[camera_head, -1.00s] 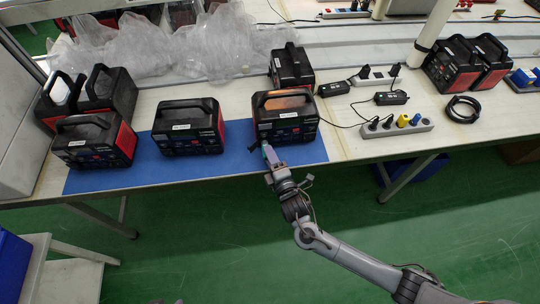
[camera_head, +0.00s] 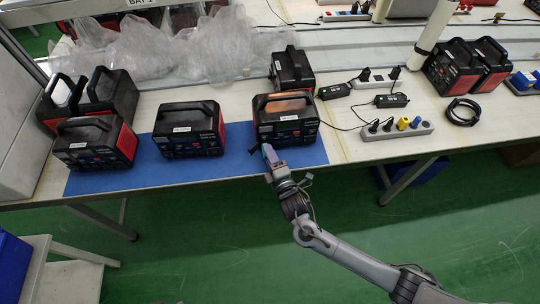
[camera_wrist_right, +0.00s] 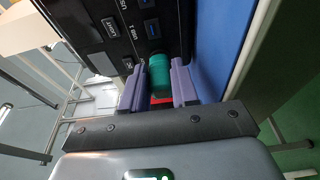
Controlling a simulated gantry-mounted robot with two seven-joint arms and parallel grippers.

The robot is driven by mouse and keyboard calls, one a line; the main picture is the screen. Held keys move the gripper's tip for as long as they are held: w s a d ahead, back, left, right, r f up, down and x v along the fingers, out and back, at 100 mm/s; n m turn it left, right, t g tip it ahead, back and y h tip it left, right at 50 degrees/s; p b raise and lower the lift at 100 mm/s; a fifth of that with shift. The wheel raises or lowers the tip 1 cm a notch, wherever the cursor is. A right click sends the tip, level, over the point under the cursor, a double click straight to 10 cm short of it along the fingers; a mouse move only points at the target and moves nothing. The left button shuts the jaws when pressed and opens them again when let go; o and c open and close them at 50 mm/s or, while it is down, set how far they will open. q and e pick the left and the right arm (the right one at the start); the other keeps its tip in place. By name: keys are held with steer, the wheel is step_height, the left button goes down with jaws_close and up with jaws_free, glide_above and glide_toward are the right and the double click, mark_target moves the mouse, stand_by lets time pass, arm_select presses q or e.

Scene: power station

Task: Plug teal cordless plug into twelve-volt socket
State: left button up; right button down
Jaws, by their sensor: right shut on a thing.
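The teal plug (camera_wrist_right: 160,78) is a short, round, green-teal cylinder between the purple fingers of my right gripper (camera_wrist_right: 158,84) in the right wrist view. The gripper is shut on it. Its far end is at the black front panel of a power station (camera_wrist_right: 112,25); I cannot tell whether it touches or enters a socket. No twelve-volt socket can be made out; the plug and fingers cover part of the panel. In the head view my right gripper (camera_head: 267,152) is at the lower front left of the black and red power station (camera_head: 286,122). My left gripper is not in view.
A similar power station (camera_head: 189,128) stands left on the blue mat (camera_head: 235,166), with several more behind and at far left. A power strip (camera_head: 396,131) with plugs and a coiled black cable (camera_head: 463,111) lie to the right. The bench's front edge is close below my gripper.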

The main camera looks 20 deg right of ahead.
steer(key=shift+w, duration=0.2)
stand_by(0.5)
steer(key=c, duration=0.8)
jaws_free()
steer(key=shift+s, duration=0.1)
steer(key=shift+s, duration=0.25)
steer(key=s+p, duration=0.2)
steer(key=s, duration=0.8)
steer(key=shift+s, duration=0.1)
